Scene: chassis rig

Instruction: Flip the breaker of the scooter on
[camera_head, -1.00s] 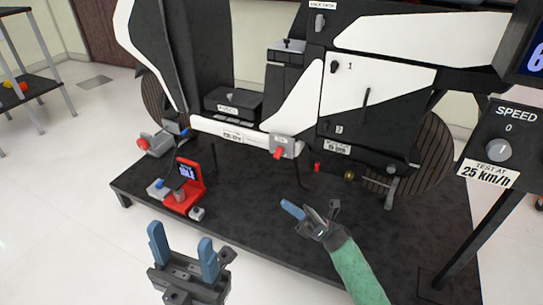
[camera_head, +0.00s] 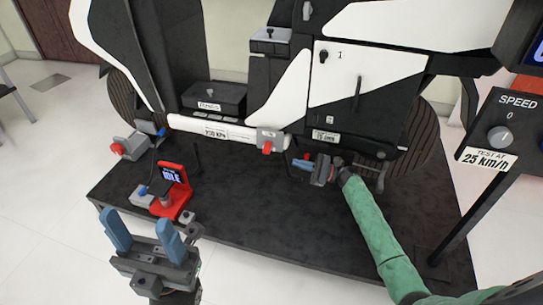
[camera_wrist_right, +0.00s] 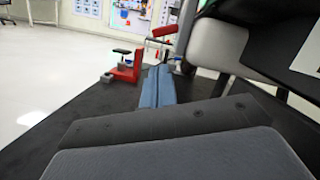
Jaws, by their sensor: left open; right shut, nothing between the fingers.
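The scooter stands on a black platform, with a white and black side panel (camera_head: 365,85). A red lever (camera_head: 267,147) hangs from a grey bracket at the end of the white side bar (camera_head: 205,128); I cannot tell whether it is the breaker. My right gripper (camera_head: 300,165) is shut and empty, low below the side panel and right of the red lever. Its blue fingers show together in the right wrist view (camera_wrist_right: 157,88). My left gripper (camera_head: 144,235) is open and empty at the front left, near the platform's edge.
A red stand with an IDLE display (camera_head: 173,190) sits on the platform, also visible in the right wrist view (camera_wrist_right: 124,70). A grey clamp with a red knob (camera_head: 128,147) is at the left. A SPEED dial post (camera_head: 499,137) stands right. The front platform (camera_head: 270,220) is clear.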

